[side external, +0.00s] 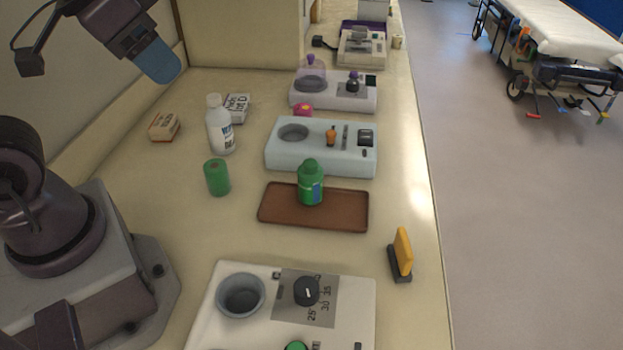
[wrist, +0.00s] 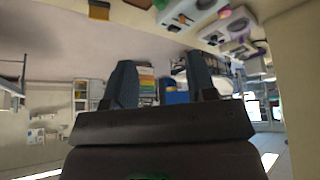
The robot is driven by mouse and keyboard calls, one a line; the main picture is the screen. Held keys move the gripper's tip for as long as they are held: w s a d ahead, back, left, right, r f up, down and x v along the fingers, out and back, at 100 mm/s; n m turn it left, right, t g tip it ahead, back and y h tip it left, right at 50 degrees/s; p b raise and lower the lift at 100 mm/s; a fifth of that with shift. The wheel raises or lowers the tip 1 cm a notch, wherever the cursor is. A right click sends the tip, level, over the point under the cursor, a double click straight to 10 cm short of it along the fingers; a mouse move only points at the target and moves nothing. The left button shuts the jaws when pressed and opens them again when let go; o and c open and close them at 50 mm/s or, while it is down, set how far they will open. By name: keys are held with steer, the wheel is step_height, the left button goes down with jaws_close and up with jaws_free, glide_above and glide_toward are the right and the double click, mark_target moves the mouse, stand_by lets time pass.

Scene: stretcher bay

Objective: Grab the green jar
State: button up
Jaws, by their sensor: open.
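The green jar (side external: 311,184), with a green lid and a blue label, stands upright on a brown tray (side external: 340,217) in the side view. A plain green cylinder (side external: 217,177) stands on the counter to its left. My gripper (side external: 162,64) is high at the upper left of the side view, well apart from the jar, with blue fingers. In the wrist view my gripper (wrist: 162,82) has its two fingers spread with nothing between them. I cannot make out the green jar in the wrist view.
A white bottle (side external: 220,126) and small boxes (side external: 164,126) stand behind the cylinder. A pale device (side external: 320,160) is behind the tray, and a white device with a dial (side external: 357,300) in front. A yellow-topped object (side external: 402,253) is near the counter's right edge.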

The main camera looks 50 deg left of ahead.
steer(key=o, duration=0.4)
steer(key=shift+o, duration=0.2)
steer(key=m+t+y, duration=0.3)
steer(key=m+y, duration=1.3)
steer(key=m, duration=0.8)
glide_above(312, 169)
steer(key=d, duration=0.1)
step_height(312, 169, down, 21)
steer(key=f, duration=0.6)
steer(key=shift+s+d+f, duration=0.1)
steer(key=shift+s+d, duration=0.1)
steer(key=shift+s, duration=0.15)
steer(key=shift+w+a+f, duration=0.15)
steer(key=shift+w+a, duration=0.1)
steer(key=shift+a, duration=0.25)
steer(key=shift+w+a+f, duration=0.15)
steer(key=shift+w+a, duration=0.1)
steer(key=shift+a, duration=0.2)
steer(key=shift+w+a, duration=0.25)
steer(key=shift+a, duration=0.15)
